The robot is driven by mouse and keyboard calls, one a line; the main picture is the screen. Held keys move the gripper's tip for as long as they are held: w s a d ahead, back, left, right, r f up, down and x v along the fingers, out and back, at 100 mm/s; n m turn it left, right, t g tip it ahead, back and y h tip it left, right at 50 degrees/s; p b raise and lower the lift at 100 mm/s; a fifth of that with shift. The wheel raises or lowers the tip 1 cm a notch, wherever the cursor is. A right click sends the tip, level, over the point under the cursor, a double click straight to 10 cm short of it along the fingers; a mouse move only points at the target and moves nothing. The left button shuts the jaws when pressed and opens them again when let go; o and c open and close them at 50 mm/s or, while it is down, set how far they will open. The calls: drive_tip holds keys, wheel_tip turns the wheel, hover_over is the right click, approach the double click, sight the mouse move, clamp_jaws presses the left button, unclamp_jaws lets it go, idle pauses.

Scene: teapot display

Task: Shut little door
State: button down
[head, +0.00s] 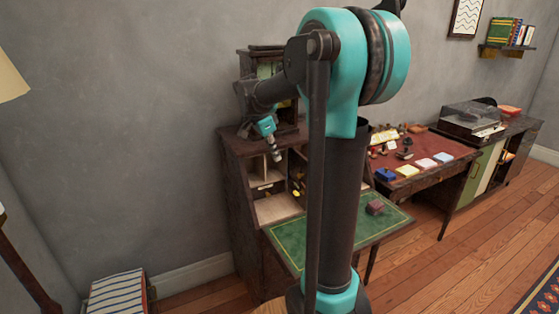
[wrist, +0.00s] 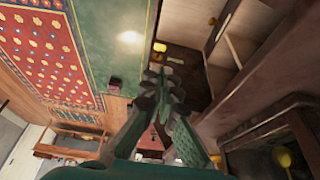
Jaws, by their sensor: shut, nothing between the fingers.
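A dark wooden writing desk (head: 240,185) stands against the wall with its green-topped flap (head: 340,235) folded down. Its inside has open compartments (head: 272,207); they also show at the right of the wrist view (wrist: 235,50). A dark panel with a small brass knob (wrist: 159,46) lies just beyond my fingertips in the wrist view; I cannot tell for sure that it is the little door, or how far open it stands. My gripper (head: 277,155) is shut and empty in front of the compartments. It fills the middle of the wrist view (wrist: 160,78). My arm hides part of the desk.
A small dark red box (head: 374,207) sits on the green flap. Another brass knob (wrist: 284,158) is close at the lower right of the wrist view. A red-topped table (head: 430,155) with small items stands to the right. Wooden floor lies open in front.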

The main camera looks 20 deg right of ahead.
sight(298, 164)
drive_tip(key=w+d+f, duration=0.1)
drive_tip(key=d+f, duration=0.6)
drive_tip(key=f, duration=0.1)
drive_tip(key=shift+f, duration=0.35)
drive_tip(key=shift+d, duration=0.1)
